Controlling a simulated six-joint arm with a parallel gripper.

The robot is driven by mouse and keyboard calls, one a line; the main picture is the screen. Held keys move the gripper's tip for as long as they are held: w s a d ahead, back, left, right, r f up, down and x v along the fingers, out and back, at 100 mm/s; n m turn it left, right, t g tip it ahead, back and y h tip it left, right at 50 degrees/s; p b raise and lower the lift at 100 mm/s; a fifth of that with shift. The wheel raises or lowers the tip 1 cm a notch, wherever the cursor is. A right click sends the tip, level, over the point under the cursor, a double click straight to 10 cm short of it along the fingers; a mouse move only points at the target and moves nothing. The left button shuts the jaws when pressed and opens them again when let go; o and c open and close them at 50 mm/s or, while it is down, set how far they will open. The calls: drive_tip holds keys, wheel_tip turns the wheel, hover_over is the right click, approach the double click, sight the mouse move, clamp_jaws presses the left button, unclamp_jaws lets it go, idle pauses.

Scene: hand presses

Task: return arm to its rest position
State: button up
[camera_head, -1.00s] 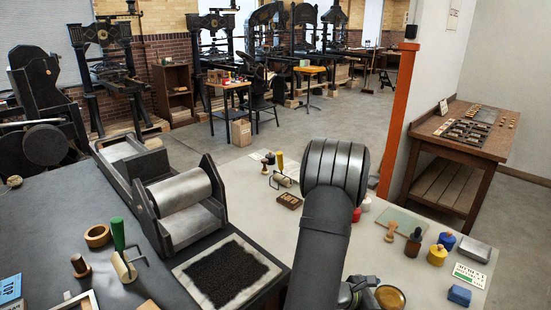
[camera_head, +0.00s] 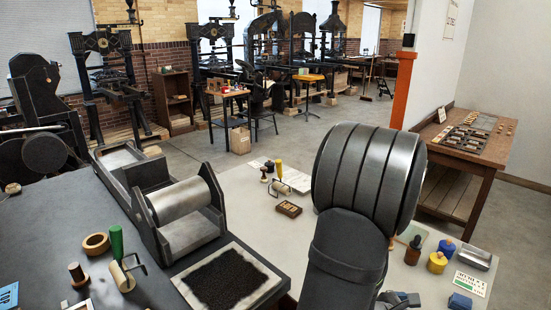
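My own arm rises from the bottom of the picture, right of the middle. A thick dark grey ribbed joint of it stands large over the light table (camera_head: 255,200). My gripper cannot be made out; at the bottom edge only a dark piece of my arm shows among the things on the table. Whether anything is held cannot be seen.
A press with a metal roller (camera_head: 180,200) and a black-inked slab (camera_head: 228,283) stand at left. A green-handled brayer (camera_head: 117,247), wooden ring (camera_head: 96,243), small type tray (camera_head: 289,209), yellow jar (camera_head: 437,262) and blue jar (camera_head: 446,246) stand on the tables. An orange post (camera_head: 403,90) rises behind.

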drive_tip(key=w+a+r+n+t+y, duration=0.1)
drive_tip(key=w+a+n+t, duration=0.2)
drive_tip(key=w+a, duration=0.4)
drive_tip(key=w+a+n+t+y, duration=0.25)
drive_tip(key=w+a, duration=0.25)
drive_tip(key=w, duration=0.5)
drive_tip(key=w+a+n+t+y, duration=0.1)
drive_tip(key=w+a, duration=0.2)
drive_tip(key=a, duration=0.3)
drive_tip(key=w+a+r+n+t+y, duration=0.1)
drive_tip(key=w+a+n+y, duration=0.1)
drive_tip(key=a, duration=0.4)
drive_tip(key=w+a+n+t+y, duration=0.1)
drive_tip(key=w+a+n+t, duration=0.1)
drive_tip(key=w+a, duration=0.2)
drive_tip(key=a, duration=0.2)
drive_tip(key=shift+w+a+r, duration=0.25)
drive_tip(key=shift+a+r, duration=0.1)
drive_tip(key=shift+r, duration=0.05)
